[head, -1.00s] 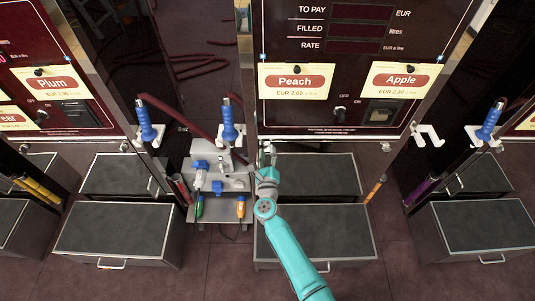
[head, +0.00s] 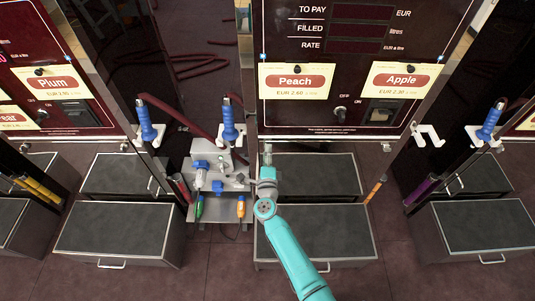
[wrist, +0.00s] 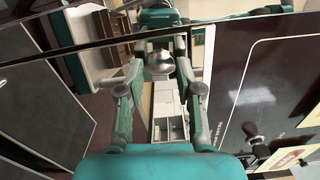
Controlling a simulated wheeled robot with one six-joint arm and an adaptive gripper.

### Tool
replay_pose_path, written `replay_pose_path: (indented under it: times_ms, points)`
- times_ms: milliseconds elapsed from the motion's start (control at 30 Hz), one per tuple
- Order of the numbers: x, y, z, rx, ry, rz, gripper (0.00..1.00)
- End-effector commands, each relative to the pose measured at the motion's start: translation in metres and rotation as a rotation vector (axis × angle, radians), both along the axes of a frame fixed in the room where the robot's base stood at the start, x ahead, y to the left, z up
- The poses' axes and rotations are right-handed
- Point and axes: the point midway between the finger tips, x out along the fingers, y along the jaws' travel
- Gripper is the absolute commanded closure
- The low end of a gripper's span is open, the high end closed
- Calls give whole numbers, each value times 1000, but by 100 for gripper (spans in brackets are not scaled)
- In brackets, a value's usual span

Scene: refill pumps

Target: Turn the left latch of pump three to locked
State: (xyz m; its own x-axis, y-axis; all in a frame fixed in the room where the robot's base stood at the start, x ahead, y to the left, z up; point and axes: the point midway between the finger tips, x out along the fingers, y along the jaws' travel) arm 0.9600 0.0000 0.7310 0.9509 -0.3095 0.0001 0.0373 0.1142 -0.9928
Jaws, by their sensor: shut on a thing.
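My gripper (head: 267,148) is at the lower left edge of the dark pump front with the Peach and Apple labels (head: 340,62). In the wrist view its two fingers (wrist: 161,62) are closed around a rounded silver metal piece, which looks like the latch (wrist: 160,68). The latch sits at the edge of the dark panel (wrist: 262,75). In the head view the gripper covers the latch, and I cannot read its lock position. No pump number is legible.
A black switch knob (wrist: 258,143) stands out from the panel to the right of the fingers. Blue-handled nozzles (head: 229,122) hang left of the gripper, above a grey stand with tools (head: 215,183). Dark step boxes (head: 315,230) stand below.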

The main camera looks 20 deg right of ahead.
Motion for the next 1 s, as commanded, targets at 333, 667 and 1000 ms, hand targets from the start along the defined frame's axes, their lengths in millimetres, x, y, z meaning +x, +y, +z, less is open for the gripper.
replay_pose_path:
  times_ms: [333, 667, 1000]
  points:
    - [0, 1, -1, -114, 38, 2, 100]
    - [0, 1, -1, -131, 43, 2, 100]
    - [0, 1, -1, -129, 43, 2, 40]
